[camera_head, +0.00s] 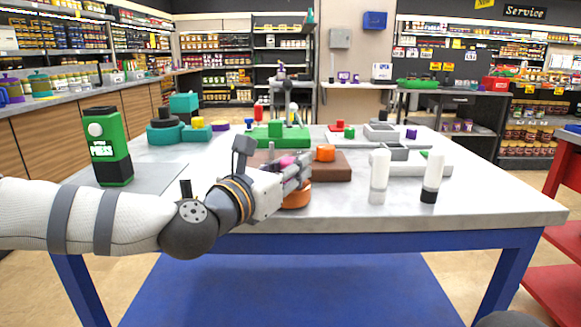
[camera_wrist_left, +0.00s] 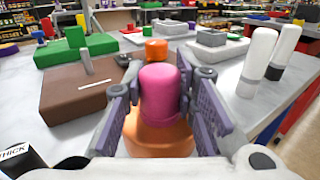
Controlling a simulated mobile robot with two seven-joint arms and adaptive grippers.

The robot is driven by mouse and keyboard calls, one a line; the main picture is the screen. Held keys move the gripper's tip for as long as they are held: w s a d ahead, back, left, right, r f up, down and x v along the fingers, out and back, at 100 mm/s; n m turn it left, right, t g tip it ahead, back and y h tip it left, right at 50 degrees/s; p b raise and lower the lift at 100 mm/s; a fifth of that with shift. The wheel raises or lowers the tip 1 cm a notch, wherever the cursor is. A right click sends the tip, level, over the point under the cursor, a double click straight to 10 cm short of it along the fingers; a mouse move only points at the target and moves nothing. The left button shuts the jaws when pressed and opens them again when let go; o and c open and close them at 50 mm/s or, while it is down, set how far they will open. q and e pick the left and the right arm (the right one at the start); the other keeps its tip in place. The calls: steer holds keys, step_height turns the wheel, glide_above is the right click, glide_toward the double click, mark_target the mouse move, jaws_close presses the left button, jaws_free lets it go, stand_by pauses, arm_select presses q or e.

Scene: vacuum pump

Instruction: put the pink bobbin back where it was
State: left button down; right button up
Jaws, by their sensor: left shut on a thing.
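The pink bobbin (camera_wrist_left: 160,92) stands upright between the fingers of my left gripper (camera_head: 300,172), which is shut on it. In the head view only a bit of the pink bobbin (camera_head: 287,160) shows behind the fingers. A round orange dish (camera_wrist_left: 160,141) is directly below the bobbin; it also shows in the head view (camera_head: 296,200), under the gripper near the table's front edge. I cannot tell whether the bobbin touches the dish. My right gripper is not in view.
Two white bottles (camera_head: 379,178) (camera_head: 432,178) stand to the right. A green box (camera_head: 107,147) stands at the left. A green block (camera_head: 277,135) is farther back. The table front between dish and bottles is clear.

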arm_select(q)
steer(key=shift+f, duration=0.2)
steer(key=c, duration=1.3)
jaws_free()
